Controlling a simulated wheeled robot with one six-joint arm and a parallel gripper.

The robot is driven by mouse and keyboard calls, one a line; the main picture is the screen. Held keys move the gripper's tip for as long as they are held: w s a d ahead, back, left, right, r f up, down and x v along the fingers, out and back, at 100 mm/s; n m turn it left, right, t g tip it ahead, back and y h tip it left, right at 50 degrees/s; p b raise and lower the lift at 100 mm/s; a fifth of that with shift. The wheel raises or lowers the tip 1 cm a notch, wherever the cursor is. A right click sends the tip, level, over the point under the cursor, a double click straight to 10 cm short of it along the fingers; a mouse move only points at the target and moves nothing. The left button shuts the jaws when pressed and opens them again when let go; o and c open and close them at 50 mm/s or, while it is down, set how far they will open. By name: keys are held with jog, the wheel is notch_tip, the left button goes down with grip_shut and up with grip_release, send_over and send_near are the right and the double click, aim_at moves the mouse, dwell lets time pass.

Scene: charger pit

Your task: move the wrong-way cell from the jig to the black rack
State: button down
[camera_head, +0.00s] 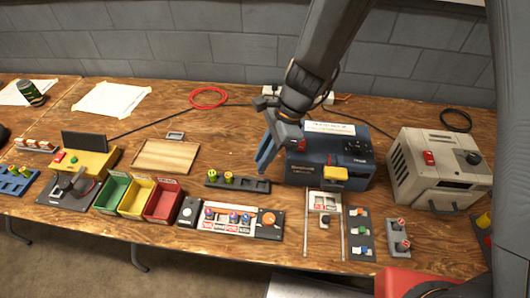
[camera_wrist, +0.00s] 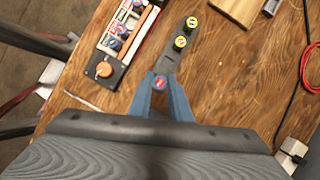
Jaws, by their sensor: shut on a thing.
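My gripper (camera_wrist: 160,84) is shut on a cell (camera_wrist: 159,83) with a red and blue top. In the head view my gripper (camera_head: 263,166) points down near the right end of the black rack (camera_head: 250,184), and the held cell cannot be made out there. The rack also shows in the wrist view (camera_wrist: 169,65), with two yellow-topped cells (camera_wrist: 186,32) at its far end. I cannot tell whether the held cell touches the rack. The white jig (camera_head: 227,228) lies in front of the rack, with several red and blue cells (camera_head: 234,217) in it.
An orange knob (camera_head: 268,218) is at the jig's right end. A blue machine (camera_head: 328,165) stands close right of my gripper. Green, yellow and red bins (camera_head: 164,203) stand to the left. A wooden board (camera_head: 167,156) lies behind the bins. Bare table lies behind the rack.

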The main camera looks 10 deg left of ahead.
notch_tip(320, 180, down, 4)
jog(key=b, duration=0.4)
jog(key=shift+f, duration=0.2)
jog(key=shift+f+b, duration=0.45)
jog(key=shift+f, duration=0.25)
jog(key=shift+f+b, duration=0.5)
jog(key=shift+f, duration=0.5)
dwell(1.2)
jog(key=c, duration=1.6)
grip_release()
jog(key=shift+o, duration=0.2)
jog(key=shift+r, duration=0.15)
jog(key=shift+r+p, duration=3.4)
jog(key=shift+p, duration=0.25)
